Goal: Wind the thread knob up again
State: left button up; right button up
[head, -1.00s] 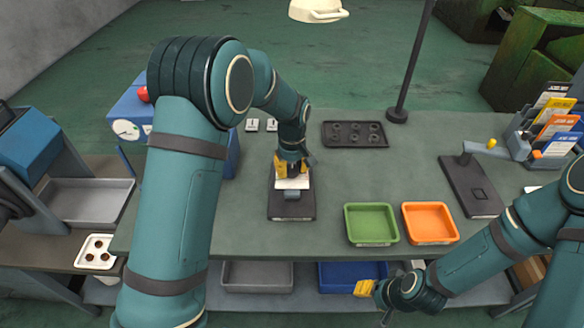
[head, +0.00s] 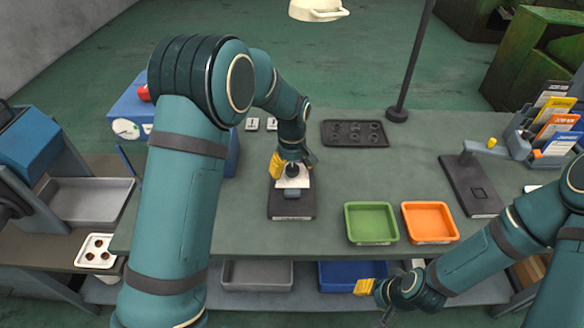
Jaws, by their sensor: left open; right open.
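A small device with a light upper plate (head: 294,184) stands on a dark base (head: 291,207) in the middle of the bench. A dark round knob (head: 292,170) shows on top of it, which I take to be the thread knob. My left gripper (head: 280,167) reaches down over the device from above. It is open, with a yellow finger beside the knob on the left; whether it touches the knob is unclear, and the other finger is mostly hidden. My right gripper (head: 365,287) is open and empty at the bench's front edge, away from the device.
A green tray (head: 371,224) and an orange tray (head: 430,222) stand right of the device. A dark tray with round pockets (head: 354,133) lies behind. A dark plate with a post (head: 471,185) and a card rack (head: 547,132) are at the right. A lamp pole (head: 407,70) rises behind.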

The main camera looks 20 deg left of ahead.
aim_at(292, 168)
pick_arm(q)
notch_tip(292, 168, up, 12)
dwell(0.5)
jog(key=shift+f, duration=0.1)
pick_arm(e)
jog(key=shift+s, duration=0.1)
